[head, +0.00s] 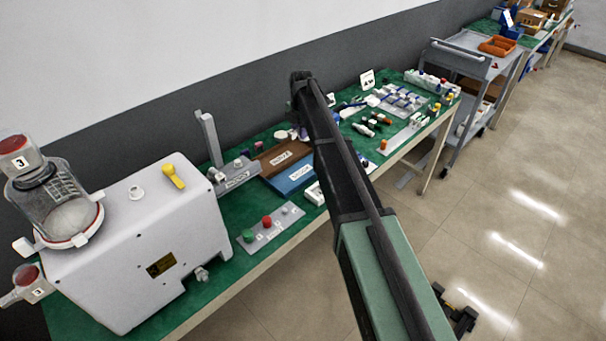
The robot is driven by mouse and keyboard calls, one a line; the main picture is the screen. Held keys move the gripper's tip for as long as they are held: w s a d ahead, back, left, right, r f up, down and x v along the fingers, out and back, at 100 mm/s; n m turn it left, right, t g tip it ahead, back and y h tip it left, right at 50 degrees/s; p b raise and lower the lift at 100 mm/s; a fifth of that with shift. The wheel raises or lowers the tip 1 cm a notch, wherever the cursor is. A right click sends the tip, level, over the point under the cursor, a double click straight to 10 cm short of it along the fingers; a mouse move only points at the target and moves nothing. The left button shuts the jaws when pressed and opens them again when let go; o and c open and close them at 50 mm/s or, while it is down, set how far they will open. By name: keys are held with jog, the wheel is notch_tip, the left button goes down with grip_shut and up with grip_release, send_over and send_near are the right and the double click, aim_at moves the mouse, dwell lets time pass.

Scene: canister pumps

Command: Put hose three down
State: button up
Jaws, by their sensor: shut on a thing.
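Two ends marked 3 show at the left. One (17,157), with a red face, sits at the top of a clear canister (68,203) on the white pump housing (155,245). The other (30,287), also red and grey, is low beside the housing at the left edge. I cannot tell whether either belongs to hose three, and no hose length is clear. My arm reaches from the bottom across the bench to a dark joint at upper middle.
The green bench (225,215) holds a brown tray (275,160), a blue tray (292,178) and a grey plate with a green and a red button (268,228). Several small parts lie farther right. A grey cart (462,62) stands beyond. The floor at right is mostly clear.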

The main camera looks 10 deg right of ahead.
aim_at(301, 172)
notch_tip(301, 172, down, 16)
jog(key=b, duration=1.3)
jog(key=shift+w, duration=0.1)
jog(key=shift+d+r, duration=0.1)
jog(key=shift+r, duration=0.3)
jog(key=shift+f, duration=0.25)
jog(key=o, duration=0.9)
jog(key=shift+o, duration=0.2)
